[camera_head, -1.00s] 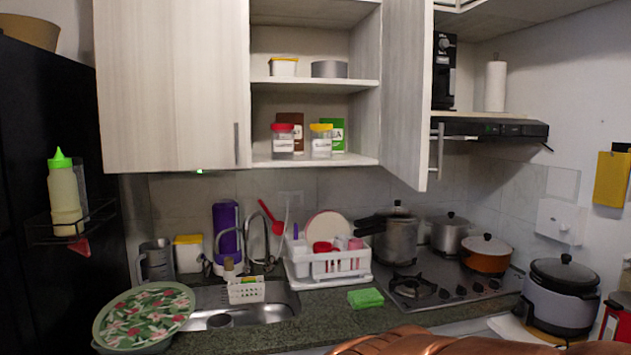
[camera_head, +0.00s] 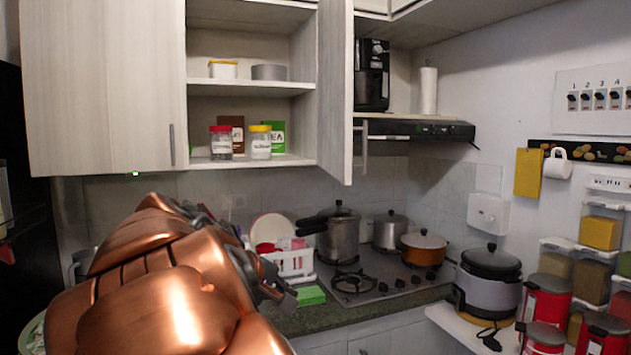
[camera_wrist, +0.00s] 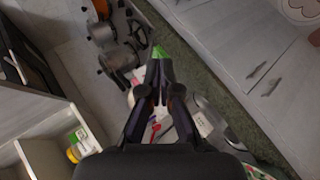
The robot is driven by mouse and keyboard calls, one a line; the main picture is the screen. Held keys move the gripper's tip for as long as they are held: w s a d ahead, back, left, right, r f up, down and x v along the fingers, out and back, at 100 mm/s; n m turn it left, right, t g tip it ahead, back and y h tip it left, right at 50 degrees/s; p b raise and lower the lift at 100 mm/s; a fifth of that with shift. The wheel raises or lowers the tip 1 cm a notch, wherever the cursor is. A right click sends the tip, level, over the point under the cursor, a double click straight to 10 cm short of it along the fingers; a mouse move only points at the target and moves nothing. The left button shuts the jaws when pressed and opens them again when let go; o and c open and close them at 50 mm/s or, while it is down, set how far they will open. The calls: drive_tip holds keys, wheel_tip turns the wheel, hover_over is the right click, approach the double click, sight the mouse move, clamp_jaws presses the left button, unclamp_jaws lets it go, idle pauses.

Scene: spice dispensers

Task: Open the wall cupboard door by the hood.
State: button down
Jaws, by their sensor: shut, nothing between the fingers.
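The wall cupboard door by the hood (camera_head: 335,90) is pale wood and stands swung out, with the shelves beside it exposed. Its vertical bar handle (camera_head: 364,150) is near the lower right edge of the door. My gripper (camera_head: 284,292) is low over the counter, well below the door and apart from it. In the wrist view my gripper (camera_wrist: 160,72) shows its fingers closed together with nothing between them. My copper arm hides part of the sink area.
The hood (camera_head: 420,129) is right of the door. A red-lidded jar (camera_head: 221,142) and a yellow-lidded jar (camera_head: 260,142) stand on the lower shelf. Pots, including a pressure cooker (camera_head: 340,238), stand on the stove. A green sponge (camera_head: 311,296) lies beside my gripper.

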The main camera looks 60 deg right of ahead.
sight(337, 173)
drive_tip(key=w+d+r+h, duration=0.3)
drive_tip(key=r, duration=0.3)
drive_tip(key=w+d+r+n+h+b, duration=0.1)
drive_tip(key=w+d+r+h, duration=0.15)
drive_tip(key=r, duration=0.45)
drive_tip(key=w+d+r+h, duration=0.2)
drive_tip(key=d+r, duration=0.1)
drive_tip(key=r, duration=0.3)
drive_tip(key=shift+g, duration=0.6)
drive_tip(key=s+d, duration=0.1)
drive_tip(key=d, duration=0.3)
drive_tip(key=s+d+p, duration=0.1)
drive_tip(key=d, duration=0.3)
drive_tip(key=s+d+p, duration=0.1)
drive_tip(key=d, duration=0.3)
drive_tip(key=shift+d+r, duration=0.2)
drive_tip(key=shift+r, duration=0.1)
drive_tip(key=shift+d, duration=0.15)
drive_tip(key=shift+s, duration=0.1)
